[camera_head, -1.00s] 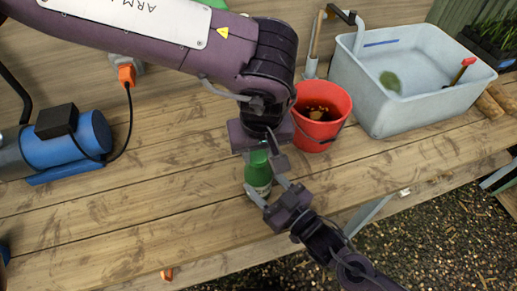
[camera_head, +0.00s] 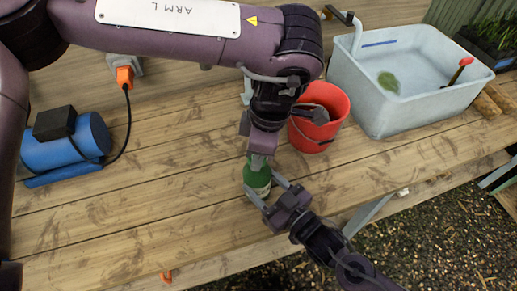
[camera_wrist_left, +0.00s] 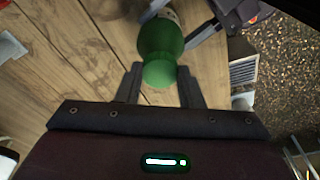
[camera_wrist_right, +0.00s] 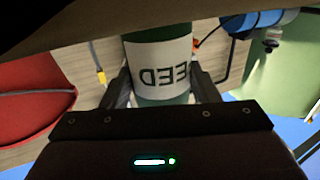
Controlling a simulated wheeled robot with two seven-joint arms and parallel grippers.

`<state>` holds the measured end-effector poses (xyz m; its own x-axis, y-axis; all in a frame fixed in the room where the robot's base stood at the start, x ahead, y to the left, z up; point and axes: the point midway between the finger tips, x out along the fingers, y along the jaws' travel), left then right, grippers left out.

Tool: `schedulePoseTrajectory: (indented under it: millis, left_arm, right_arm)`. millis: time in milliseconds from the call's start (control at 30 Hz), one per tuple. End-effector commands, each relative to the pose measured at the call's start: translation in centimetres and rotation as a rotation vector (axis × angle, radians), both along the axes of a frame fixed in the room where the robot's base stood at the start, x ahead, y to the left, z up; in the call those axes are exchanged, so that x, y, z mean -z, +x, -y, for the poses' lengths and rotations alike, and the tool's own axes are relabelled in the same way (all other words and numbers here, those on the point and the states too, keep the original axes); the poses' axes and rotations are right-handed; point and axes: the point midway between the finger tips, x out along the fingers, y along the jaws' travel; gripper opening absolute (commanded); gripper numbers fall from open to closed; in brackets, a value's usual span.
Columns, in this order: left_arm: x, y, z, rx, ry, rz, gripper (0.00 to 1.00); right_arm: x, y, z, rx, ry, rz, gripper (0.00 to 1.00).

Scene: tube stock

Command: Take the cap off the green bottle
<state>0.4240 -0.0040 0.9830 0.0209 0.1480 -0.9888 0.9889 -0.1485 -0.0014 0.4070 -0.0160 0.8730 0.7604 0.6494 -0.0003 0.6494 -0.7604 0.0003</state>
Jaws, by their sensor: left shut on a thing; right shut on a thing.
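The green bottle (camera_head: 257,180) stands upright near the front edge of the wooden table. Its white label (camera_wrist_right: 162,68) with dark lettering shows in the right wrist view. My left gripper (camera_head: 261,155) points down from above and is shut on the green cap (camera_wrist_left: 162,74) at the bottle's top. In the left wrist view the cap shows against the bottle (camera_wrist_left: 161,40), with no gap visible. My right gripper (camera_head: 262,193) reaches in from the front and is shut on the bottle's body, one finger on each side. The cap is mostly hidden in the head view.
A red bucket (camera_head: 335,105) stands close behind the bottle, partly behind my left wrist. A pale basin of water (camera_head: 400,105) is at the back right. A blue pump (camera_head: 75,150) with a cable lies at the left. The table left of the bottle is clear.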

Motion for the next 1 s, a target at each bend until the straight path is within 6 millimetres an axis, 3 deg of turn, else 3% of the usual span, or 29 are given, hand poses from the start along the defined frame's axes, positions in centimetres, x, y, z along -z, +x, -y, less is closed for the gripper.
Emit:
schedulePoseTrajectory:
  millis: [33,67,200,567,867,1000]
  left_arm:
    - [0.0,0.0,0.0,0.002,-0.001,0.0,0.06]
    - [0.0,0.0,0.0,0.002,-0.001,0.0,0.36]
    - [0.0,0.0,0.0,0.003,-0.001,-0.001,0.55]
    - [-0.4,0.0,0.0,0.004,-0.001,0.001,0.56]
    - [-4.0,0.1,0.0,0.004,-0.001,0.003,0.56]
    - [-4.8,0.1,0.1,-0.009,0.007,-0.002,0.61]
  right_arm:
    - [-0.1,0.0,0.0,0.0,0.002,0.002,0.0]
    - [-0.1,0.0,0.0,0.0,0.002,0.002,0.0]
    - [-0.1,0.0,0.0,0.0,0.002,0.002,0.0]
    - [-0.1,0.0,0.0,0.0,0.002,0.002,0.0]
    - [-0.1,0.0,0.0,0.0,0.002,0.002,0.0]
    - [-0.1,0.0,0.0,0.0,0.002,0.002,0.0]
